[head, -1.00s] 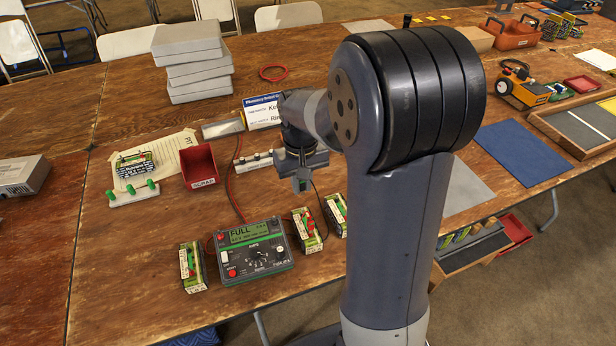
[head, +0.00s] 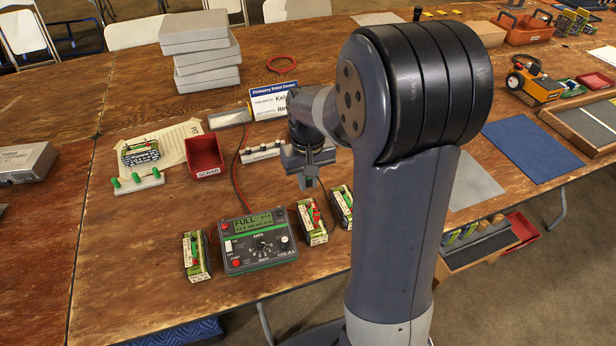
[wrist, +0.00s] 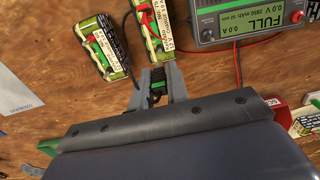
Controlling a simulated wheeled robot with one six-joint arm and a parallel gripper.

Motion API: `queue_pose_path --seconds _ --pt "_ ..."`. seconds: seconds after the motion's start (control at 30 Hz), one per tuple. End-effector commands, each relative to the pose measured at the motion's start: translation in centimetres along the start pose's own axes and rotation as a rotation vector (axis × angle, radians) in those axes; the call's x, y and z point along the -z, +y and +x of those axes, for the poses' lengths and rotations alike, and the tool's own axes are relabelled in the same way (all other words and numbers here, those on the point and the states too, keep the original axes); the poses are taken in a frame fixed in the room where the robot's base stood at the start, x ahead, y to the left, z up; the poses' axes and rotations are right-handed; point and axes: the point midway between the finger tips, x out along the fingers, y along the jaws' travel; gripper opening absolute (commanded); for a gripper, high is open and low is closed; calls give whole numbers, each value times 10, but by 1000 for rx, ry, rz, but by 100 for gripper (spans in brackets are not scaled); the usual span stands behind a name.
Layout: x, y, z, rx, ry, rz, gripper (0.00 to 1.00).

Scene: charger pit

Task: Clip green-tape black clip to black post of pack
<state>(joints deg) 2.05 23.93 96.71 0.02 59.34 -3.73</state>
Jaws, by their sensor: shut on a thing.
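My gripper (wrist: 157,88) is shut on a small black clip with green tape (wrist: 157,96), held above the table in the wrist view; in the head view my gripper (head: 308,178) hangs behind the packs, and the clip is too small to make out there. One green-and-white pack (wrist: 150,25) lies just beyond the fingertips, and a second pack (wrist: 106,47) lies to its left. Both stand right of the charger in the head view, the nearer pack (head: 312,222) and the farther pack (head: 341,206). I cannot clearly make out their black posts.
The charger (head: 257,243) reads FULL, with a third pack (head: 197,256) on its left. Red and black leads run behind it. A red scrap bin (head: 205,156), a rack with green pegs (head: 136,182) and a white terminal strip (head: 262,151) stand farther back.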

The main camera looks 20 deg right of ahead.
Motion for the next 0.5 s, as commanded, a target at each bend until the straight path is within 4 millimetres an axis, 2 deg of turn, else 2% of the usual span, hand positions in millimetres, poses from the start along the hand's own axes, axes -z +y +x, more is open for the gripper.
queue_pose_path --seconds 0.5 --pt "0 0 34 0 -1 0 3"
